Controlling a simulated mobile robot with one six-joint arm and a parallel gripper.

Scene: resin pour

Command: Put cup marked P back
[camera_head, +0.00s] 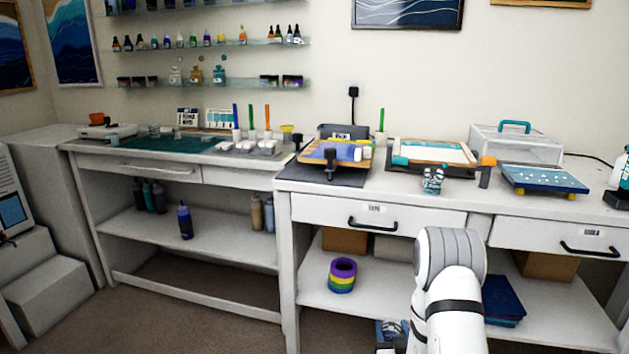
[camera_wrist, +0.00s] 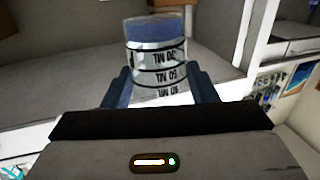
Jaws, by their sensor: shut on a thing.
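My gripper (camera_wrist: 159,70) is shut on a clear cup (camera_wrist: 157,58) in the wrist view. The cup has black measuring lines and ML figures that read upside down, and blue shows at its far end. No letter P can be read on it, so I cannot tell which cup it is. In the head view my arm reaches down at the lower right, in front of the right bench (camera_head: 400,200), and hides most of the gripper. Another clear cup (camera_head: 433,180) with teal marks stands near that bench's front edge.
Several small white cups (camera_head: 267,147) stand on the left bench by a green mat (camera_head: 150,143). A framed tray (camera_head: 432,152), a blue panel (camera_head: 543,180) and a clear box (camera_head: 515,146) occupy the right bench. Tape rolls (camera_head: 342,276) sit on the shelf below.

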